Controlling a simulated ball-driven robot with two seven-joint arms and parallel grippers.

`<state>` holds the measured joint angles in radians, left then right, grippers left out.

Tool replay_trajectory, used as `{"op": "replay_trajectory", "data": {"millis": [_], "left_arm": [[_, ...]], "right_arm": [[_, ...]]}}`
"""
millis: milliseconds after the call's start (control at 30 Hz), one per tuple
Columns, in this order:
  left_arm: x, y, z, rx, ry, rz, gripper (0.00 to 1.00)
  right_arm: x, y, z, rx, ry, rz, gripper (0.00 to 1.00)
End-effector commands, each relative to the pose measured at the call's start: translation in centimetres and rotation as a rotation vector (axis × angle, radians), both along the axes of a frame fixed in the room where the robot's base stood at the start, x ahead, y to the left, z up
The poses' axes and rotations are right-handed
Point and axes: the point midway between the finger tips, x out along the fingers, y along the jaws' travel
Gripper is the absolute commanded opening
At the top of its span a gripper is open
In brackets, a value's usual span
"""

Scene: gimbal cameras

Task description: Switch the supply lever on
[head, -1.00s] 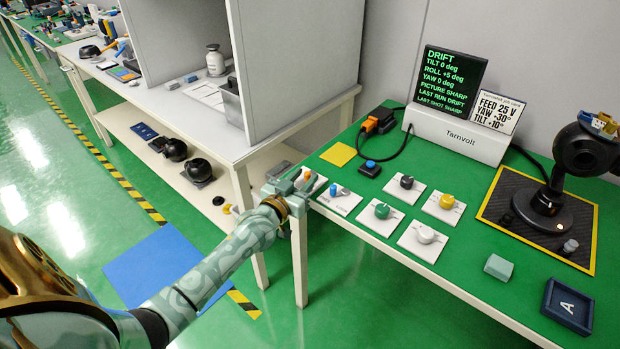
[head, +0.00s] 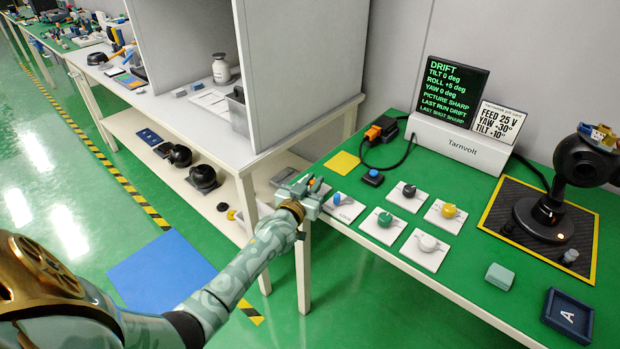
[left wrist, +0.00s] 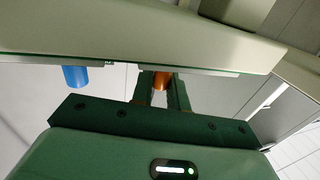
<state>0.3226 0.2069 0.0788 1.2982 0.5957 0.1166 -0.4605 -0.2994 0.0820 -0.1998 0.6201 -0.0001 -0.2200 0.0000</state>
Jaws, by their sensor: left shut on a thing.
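My left gripper (head: 308,196) is at the left front corner of the green table. It is shut on a small orange lever (head: 315,184), which also shows between the two fingers in the left wrist view (left wrist: 162,80). The gripper hides most of the lever and its plate, so I cannot tell which way the lever is set. A blue knob (head: 337,198) on a white plate stands just right of the gripper; a blue cylinder (left wrist: 75,76) shows at the left in the left wrist view. My right gripper is not in view.
Green (head: 385,219), black (head: 409,191), yellow (head: 449,210) and white (head: 428,243) knobs sit close by on plates. Behind are a black-and-blue button (head: 373,178), a Tarnvolt unit (head: 460,146) and a screen (head: 451,90) reading DRIFT. A gimbal camera (head: 545,215) stands right.

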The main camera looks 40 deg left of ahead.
Motion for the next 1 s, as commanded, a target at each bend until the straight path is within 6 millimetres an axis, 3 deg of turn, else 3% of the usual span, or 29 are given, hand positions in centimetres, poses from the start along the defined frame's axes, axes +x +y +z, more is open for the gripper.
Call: {"op": "replay_trajectory", "data": {"millis": [33,100,467,500,567,867,1000], "left_arm": [[0.1,-0.2,1.0,-0.007,-0.005,0.028,0.0],[0.1,-0.3,0.7,-0.006,-0.004,0.063,0.0],[0.1,-0.4,0.1,0.001,0.0,0.09,0.0],[0.1,-0.4,0.1,0.001,0.0,0.09,0.21],[0.1,-0.4,0.1,0.001,0.0,0.09,0.34],[0.0,-0.5,0.1,0.001,0.001,0.089,0.34],[-1.5,-0.9,0.3,-0.001,0.0,0.089,0.34]], "right_arm": [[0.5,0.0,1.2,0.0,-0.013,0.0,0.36],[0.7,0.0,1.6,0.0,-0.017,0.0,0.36],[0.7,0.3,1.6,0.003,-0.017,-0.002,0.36],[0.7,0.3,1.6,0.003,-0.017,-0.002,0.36],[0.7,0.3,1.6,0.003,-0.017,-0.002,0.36],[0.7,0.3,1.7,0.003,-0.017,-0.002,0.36],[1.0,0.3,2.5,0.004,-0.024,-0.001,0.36]]}}
